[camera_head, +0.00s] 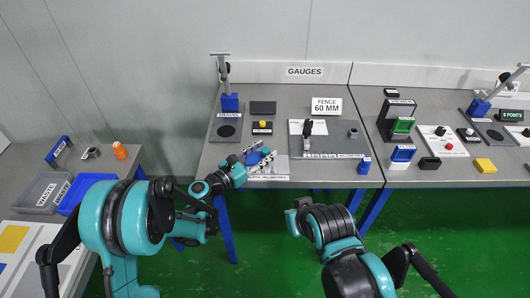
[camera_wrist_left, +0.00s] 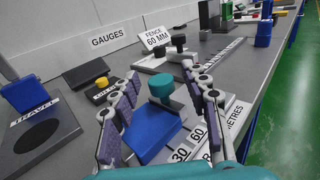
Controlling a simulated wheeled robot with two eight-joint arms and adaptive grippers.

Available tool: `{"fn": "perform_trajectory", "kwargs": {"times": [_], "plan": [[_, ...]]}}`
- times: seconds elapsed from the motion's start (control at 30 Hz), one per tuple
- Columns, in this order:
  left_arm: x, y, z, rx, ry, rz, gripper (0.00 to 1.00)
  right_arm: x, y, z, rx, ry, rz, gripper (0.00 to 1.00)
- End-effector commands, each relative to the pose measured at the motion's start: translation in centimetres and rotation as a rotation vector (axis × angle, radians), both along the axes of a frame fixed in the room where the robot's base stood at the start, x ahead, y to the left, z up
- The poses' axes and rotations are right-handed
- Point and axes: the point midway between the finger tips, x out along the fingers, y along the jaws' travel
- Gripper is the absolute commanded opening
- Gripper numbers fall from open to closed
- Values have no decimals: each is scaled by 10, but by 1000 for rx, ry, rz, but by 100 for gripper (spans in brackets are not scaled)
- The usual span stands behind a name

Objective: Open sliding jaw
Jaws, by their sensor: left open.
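A blue block (camera_wrist_left: 158,128) with a round teal knob (camera_wrist_left: 163,86) on top appears to be the sliding jaw. It sits beside a white millimetre scale (camera_wrist_left: 196,146) marked 30 and 60. In the head view the scale (camera_head: 268,177) lies at the table's front edge, and the blue block is mostly hidden by my gripper. My left gripper (camera_head: 260,157) is open over the block. In the left wrist view, its purple-padded fingers (camera_wrist_left: 163,80) stand on either side of the block and knob. I cannot tell whether they touch it. My right gripper is not visible.
A travel stand (camera_head: 226,130) with a blue block stands left on the gauge table. A black-knobbed plate (camera_head: 342,130) lies right of the scale, with a "FENCE 60 MM" sign (camera_head: 326,107) behind it. A small blue cylinder (camera_head: 364,165) stands near the front edge. Bins (camera_head: 42,193) are left.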

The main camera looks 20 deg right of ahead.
Motion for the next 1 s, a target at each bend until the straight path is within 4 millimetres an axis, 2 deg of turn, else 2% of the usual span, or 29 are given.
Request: {"fn": "perform_trajectory", "kwargs": {"times": [0.13, 0.4, 0.57, 0.6, 0.8, 1.0], "plan": [[5, -10, 0, 0, -1, -1, 46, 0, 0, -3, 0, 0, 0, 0], [6, -11, 1, 0, -1, 0, 46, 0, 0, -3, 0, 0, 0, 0], [6, -11, 1, 0, -1, 0, 3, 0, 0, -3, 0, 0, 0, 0], [6, -11, 1, 0, -1, 0, 0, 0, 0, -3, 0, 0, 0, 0], [5, -14, 0, 0, -1, -1, 0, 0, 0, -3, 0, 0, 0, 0], [-3, -41, 1, 0, -1, -3, 0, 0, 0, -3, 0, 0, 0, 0]]}}
